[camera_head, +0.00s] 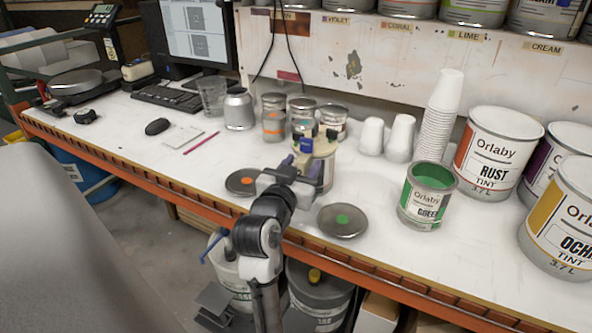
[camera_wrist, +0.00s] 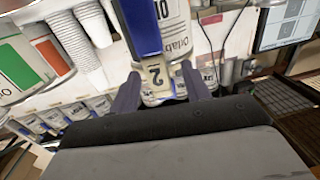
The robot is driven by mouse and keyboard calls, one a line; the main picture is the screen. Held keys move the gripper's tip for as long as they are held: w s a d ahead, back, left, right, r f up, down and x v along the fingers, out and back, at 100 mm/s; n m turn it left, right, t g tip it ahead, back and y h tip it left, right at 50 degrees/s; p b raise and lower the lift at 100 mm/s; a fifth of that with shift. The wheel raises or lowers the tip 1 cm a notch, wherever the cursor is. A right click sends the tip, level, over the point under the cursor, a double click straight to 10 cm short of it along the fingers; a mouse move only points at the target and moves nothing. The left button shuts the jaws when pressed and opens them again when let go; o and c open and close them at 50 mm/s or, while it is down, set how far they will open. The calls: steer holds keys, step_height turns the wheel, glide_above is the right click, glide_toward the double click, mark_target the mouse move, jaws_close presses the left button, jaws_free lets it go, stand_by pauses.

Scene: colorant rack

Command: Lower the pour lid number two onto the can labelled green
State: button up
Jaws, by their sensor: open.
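The can labelled green (camera_head: 412,205) stands open on the bench, right of my gripper, with green paint showing inside. A cream pour lid (camera_head: 322,146) with dark blue parts sits on top of another can (camera_head: 326,175), just behind my gripper. In the wrist view a tag with the number 2 (camera_wrist: 155,76) shows below a blue part of the pour lid (camera_wrist: 138,25). My gripper (camera_head: 296,162) is open, its two fingers on either side of the tagged part in the wrist view (camera_wrist: 160,92). Whether the fingers touch it cannot be told.
A flat lid with a green dot (camera_head: 343,221) lies left of the green can, and one with an orange dot (camera_head: 241,183) lies left of my gripper. A cup stack (camera_head: 438,120) and large tint cans (camera_head: 495,150) stand behind and right. Small cans (camera_head: 302,110) stand behind the pour lid.

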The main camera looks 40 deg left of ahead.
jaws_close()
stand_by(0.6)
steer(key=shift+r, duration=0.15)
steer(key=shift+r+p, duration=0.3)
steer(key=shift+r, duration=0.1)
steer(key=shift+b, duration=0.35)
steer(key=shift+w+a+r+b, duration=0.1)
steer(key=shift+r+b, duration=0.55)
steer(key=shift+b, duration=0.5)
step_height(320, 180, up, 3)
steer(key=b, duration=0.3)
steer(key=shift+r, duration=0.15)
step_height(320, 180, up, 7)
steer(key=p, duration=0.4)
steer(key=shift+p, duration=0.4)
